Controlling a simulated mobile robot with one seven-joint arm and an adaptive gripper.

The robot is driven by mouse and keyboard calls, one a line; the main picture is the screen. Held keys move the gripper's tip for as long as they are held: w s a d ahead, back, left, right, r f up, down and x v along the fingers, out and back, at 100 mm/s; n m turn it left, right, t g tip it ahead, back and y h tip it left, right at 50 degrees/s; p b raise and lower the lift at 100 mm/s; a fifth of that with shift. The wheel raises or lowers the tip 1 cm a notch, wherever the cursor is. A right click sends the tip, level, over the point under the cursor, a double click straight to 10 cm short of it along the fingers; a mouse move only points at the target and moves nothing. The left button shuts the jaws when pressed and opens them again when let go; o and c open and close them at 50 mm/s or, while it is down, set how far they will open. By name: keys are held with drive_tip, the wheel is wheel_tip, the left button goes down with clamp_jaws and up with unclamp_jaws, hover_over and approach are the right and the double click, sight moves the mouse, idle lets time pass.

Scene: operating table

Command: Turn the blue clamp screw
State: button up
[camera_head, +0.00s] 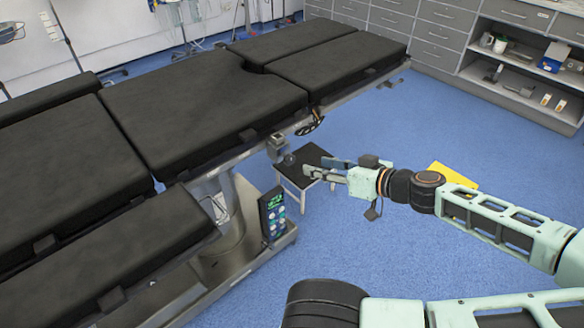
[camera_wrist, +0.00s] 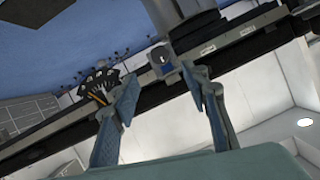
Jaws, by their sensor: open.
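The clamp (camera_head: 278,146) sits on the side rail of the black operating table (camera_head: 205,105). Its round screw knob (camera_head: 289,158) looks dark grey-blue in the head view and faces my gripper (camera_head: 316,167). My gripper is open and empty, its fingertips a short way to the right of the knob. In the wrist view, the clamp (camera_wrist: 161,60), with a small bluish part, shows beyond and between the spread fingers of my gripper (camera_wrist: 160,80). I see no contact between fingers and screw.
A small black-topped step stool (camera_head: 306,160) stands on the blue floor below my gripper. A black cable-like part (camera_head: 310,125) hangs from the rail nearby. A yellow item (camera_head: 453,177) lies behind my arm.

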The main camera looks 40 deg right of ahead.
sight(292, 160)
drive_tip(key=b+x, duration=0.1)
drive_tip(key=x, duration=0.9)
drive_tip(key=shift+w+a+f+b, duration=0.1)
drive_tip(key=shift+w+b, duration=0.2)
drive_tip(key=shift+b, duration=0.05)
drive_tip(key=shift+c, duration=0.7)
clamp_jaws()
